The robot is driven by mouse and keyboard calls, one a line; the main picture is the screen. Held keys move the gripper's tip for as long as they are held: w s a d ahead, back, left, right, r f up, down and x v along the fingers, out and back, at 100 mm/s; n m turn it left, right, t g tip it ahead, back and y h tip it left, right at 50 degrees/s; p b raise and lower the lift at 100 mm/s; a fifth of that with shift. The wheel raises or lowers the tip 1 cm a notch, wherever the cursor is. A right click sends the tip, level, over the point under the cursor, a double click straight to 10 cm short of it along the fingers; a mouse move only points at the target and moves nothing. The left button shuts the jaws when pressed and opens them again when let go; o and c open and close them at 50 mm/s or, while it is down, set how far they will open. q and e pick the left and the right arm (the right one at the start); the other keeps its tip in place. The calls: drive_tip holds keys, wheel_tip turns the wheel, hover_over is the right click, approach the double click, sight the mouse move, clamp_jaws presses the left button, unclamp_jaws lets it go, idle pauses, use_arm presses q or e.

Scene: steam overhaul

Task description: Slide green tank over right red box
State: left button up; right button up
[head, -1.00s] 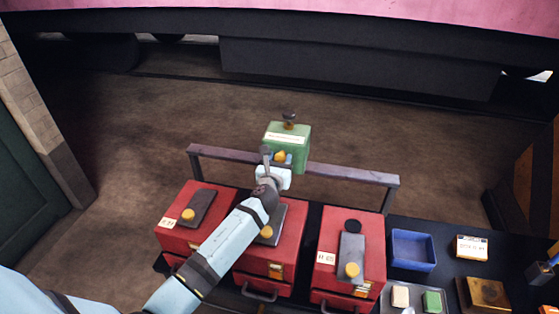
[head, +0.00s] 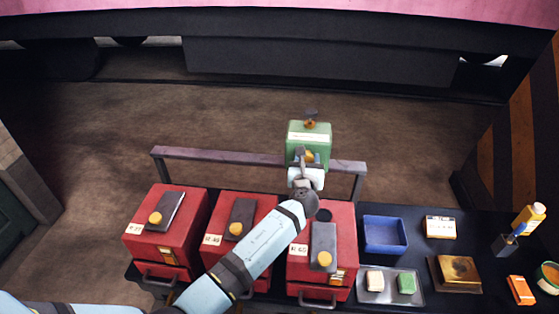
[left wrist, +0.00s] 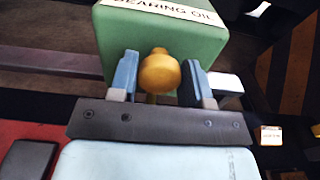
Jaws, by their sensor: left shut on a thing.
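The green tank (head: 309,140), labelled "BEARING OIL" in the left wrist view (left wrist: 165,40), hangs in the air behind the right red box. My left gripper (head: 306,168) is shut on the tank at its near side. In the left wrist view its blue fingers (left wrist: 160,80) stand on either side of the yellow knob (left wrist: 160,72). The right red box (head: 344,222) stands on the dark bench, with a grey plate, a yellow knob and a round black spot on top. My forearm hides part of its left side. My right gripper is not in view.
The middle red box (head: 225,215) and left red box (head: 180,230) stand to the left. A metal rail (head: 220,156) runs behind the boxes. A blue bin (head: 385,249), a tray (head: 412,297) and a brass block (head: 455,288) lie to the right.

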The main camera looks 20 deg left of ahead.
use_arm(q)
drive_tip(key=d, duration=0.2)
drive_tip(key=w+d, duration=0.1)
drive_tip(key=d, duration=0.3)
drive_tip(key=shift+w+b, duration=0.3)
drive_tip(key=shift+b, duration=0.1)
drive_tip(key=shift+d, duration=0.4)
drive_tip(key=shift+r, duration=0.1)
drive_tip(key=o, duration=1.1)
drive_tip(key=shift+d, duration=0.1)
drive_tip(key=shift+o, duration=0.7)
drive_tip(key=shift+w+d, duration=0.1)
drive_tip(key=shift+w, duration=0.05)
approach(329, 154)
drive_tip(key=d+v, duration=0.1)
drive_tip(key=v, duration=0.7)
drive_tip(key=shift+b, duration=0.35)
